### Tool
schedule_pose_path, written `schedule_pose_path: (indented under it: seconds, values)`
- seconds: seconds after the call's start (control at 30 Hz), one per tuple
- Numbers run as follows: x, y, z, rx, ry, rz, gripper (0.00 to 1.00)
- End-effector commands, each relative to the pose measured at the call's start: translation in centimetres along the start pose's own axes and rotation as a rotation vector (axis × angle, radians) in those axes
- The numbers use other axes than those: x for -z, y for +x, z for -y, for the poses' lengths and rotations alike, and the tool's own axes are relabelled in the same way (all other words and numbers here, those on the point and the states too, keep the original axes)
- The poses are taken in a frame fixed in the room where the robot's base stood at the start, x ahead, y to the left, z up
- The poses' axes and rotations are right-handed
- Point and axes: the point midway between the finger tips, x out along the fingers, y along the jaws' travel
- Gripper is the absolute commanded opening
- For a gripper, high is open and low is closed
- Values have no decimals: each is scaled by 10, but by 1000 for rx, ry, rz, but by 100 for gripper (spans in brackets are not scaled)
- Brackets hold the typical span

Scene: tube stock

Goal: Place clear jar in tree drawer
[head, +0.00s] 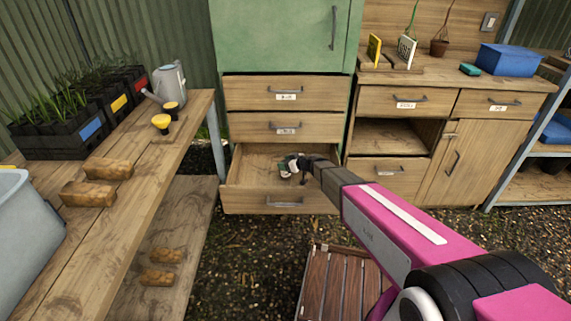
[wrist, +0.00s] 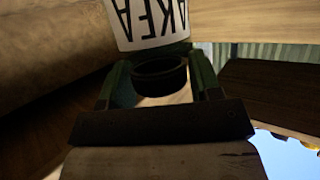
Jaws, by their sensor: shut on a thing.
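My gripper (head: 297,166) reaches into the open bottom drawer (head: 250,178) of the green cabinet. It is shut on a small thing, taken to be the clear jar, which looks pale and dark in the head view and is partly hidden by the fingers. In the wrist view my gripper (wrist: 160,68) has a finger on each side of a dark round part, and a white label with large black letters (wrist: 150,22) shows just beyond it. The drawer's front label is too small to read. Whether the jar touches the drawer floor cannot be told.
Two shut drawers (head: 287,93) sit above the open one. A workbench (head: 130,160) with a watering can (head: 167,85) and brown blocks (head: 88,194) stands at left. A wooden cabinet (head: 425,130) stands at right. A slatted crate (head: 340,285) lies on the ground below my arm.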

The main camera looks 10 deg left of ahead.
Motion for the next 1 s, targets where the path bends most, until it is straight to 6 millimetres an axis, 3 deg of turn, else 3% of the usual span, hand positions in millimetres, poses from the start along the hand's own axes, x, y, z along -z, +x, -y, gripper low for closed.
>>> schedule_pose_path:
  seconds: [0.17, 0.2, 0.27, 0.67, 1.0]
  values:
    - [-2, 1, 0, 0, 0, 0, 25]
    - [-2, 1, 0, 0, 0, 0, 68]
    - [-2, 1, 0, 0, 0, 0, 84]
    - [1, -6, 1, 0, 0, 0, 84]
    - [1, -70, 2, -1, 0, 0, 84]
